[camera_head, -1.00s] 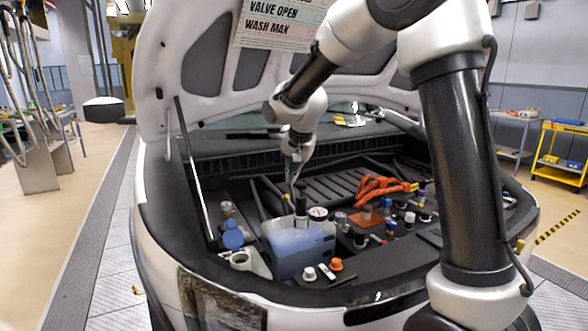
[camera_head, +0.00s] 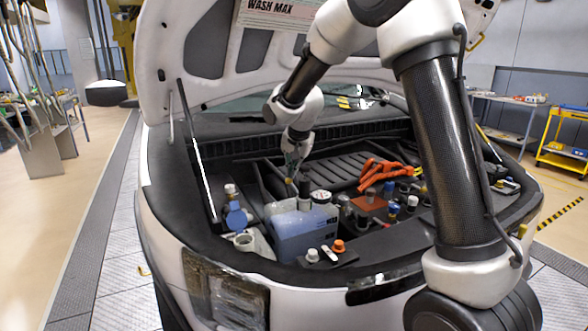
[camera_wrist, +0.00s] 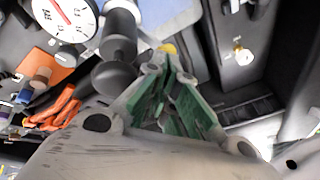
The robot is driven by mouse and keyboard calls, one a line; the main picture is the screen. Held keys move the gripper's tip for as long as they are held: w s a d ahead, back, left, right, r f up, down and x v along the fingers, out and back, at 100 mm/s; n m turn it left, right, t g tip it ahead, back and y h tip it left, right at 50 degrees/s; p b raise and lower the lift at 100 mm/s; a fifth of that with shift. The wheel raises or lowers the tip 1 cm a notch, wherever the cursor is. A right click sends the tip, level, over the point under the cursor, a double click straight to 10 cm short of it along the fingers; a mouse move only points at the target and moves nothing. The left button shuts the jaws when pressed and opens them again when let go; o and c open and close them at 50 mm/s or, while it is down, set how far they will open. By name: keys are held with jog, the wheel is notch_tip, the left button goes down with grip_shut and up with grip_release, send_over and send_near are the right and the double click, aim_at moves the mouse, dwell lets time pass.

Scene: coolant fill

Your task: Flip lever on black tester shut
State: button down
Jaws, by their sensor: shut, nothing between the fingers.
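The black tester (camera_head: 304,188) stands upright on the blue coolant tank (camera_head: 305,230); its dark cylindrical body also shows in the wrist view (camera_wrist: 118,48). A small yellow tip (camera_head: 289,181), which looks like the lever's end, is beside the tester; in the wrist view the yellow piece (camera_wrist: 168,48) lies just beyond my fingertips. My gripper (camera_head: 291,170) is shut and empty, pointing down close to the tester's left side. Its green-padded fingers (camera_wrist: 163,72) come together near the yellow piece. I cannot tell whether they touch it, and most of the lever is hidden.
A round white gauge (camera_head: 321,197) is right of the tester. The open hood (camera_head: 235,60) hangs above my arm.

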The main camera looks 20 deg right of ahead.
jog(key=shift+w+a+f+g+h, duration=0.2)
jog(key=shift+w+a+g+h, duration=0.2)
jog(key=shift+a+g+h, duration=0.15)
dwell(0.4)
jog(key=shift+w+a+f+n+g+h, duration=0.3)
jog(key=shift+w+a+g+h, duration=0.1)
jog(key=shift+g+h, duration=0.2)
jog(key=shift+w+a+f+n+g+h, duration=0.15)
jog(key=shift+w+a+f+g+h, duration=0.4)
jog(key=shift+f+h, duration=0.2)
jog(key=shift+w+a+f+n+g+h, duration=0.15)
jog(key=shift+w+a+f+g+h, duration=0.3)
jog(key=shift+a+f+h, duration=0.2)
jog(key=shift+s+d, duration=0.15)
jog(key=shift+d, duration=0.05)
jog(key=shift+s+d+r, duration=0.2)
jog(key=shift+s+d, duration=0.25)
jog(key=shift+d, duration=0.05)
jog(key=v, duration=1.2)
